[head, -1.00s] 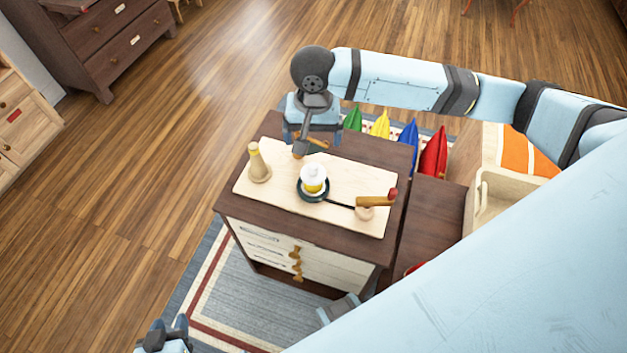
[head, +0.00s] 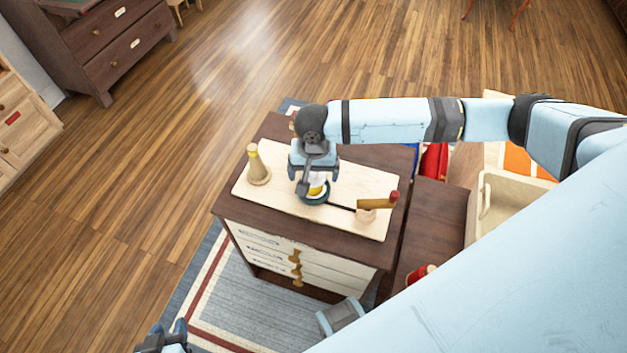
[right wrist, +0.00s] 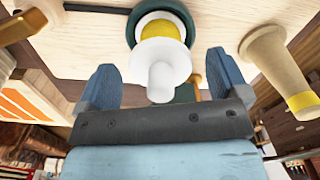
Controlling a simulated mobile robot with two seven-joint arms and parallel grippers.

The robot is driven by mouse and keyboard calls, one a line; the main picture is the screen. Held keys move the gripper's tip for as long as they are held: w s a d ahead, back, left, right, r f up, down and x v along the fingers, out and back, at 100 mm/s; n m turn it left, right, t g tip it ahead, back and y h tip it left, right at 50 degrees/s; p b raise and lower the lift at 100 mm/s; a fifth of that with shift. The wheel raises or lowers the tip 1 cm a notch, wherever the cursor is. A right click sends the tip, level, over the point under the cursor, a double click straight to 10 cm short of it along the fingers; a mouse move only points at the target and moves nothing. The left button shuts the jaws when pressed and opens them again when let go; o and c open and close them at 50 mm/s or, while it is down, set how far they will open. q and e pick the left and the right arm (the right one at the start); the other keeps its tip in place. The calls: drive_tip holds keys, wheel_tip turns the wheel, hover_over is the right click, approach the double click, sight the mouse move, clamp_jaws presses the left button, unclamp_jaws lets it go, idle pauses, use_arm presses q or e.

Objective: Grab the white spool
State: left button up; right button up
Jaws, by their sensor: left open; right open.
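The white spool (head: 320,191), with a yellow band, stands in a small dark green pan (head: 314,201) on a pale board. In the head view my right gripper (head: 315,173) hangs over the spool and hides its top. In the right wrist view the spool (right wrist: 160,58) sits between the two open blue fingers (right wrist: 162,74), with its narrow white end towards me. The fingers look apart from it. My left gripper (head: 166,337) is open and empty at the bottom left edge, far from the spool.
The board (head: 285,201) lies on a dark wooden cabinet (head: 303,230). A beige, yellow-topped bottle-like piece (head: 258,166) stands left of the pan. A brown-handled piece (head: 377,202) lies to the right. A cream bin (head: 480,205) stands further right.

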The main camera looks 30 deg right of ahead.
drive_tip(key=shift+f, duration=0.3)
drive_tip(key=c, duration=1)
drive_tip(key=shift+r, duration=0.1)
drive_tip(key=shift+c, duration=0.2)
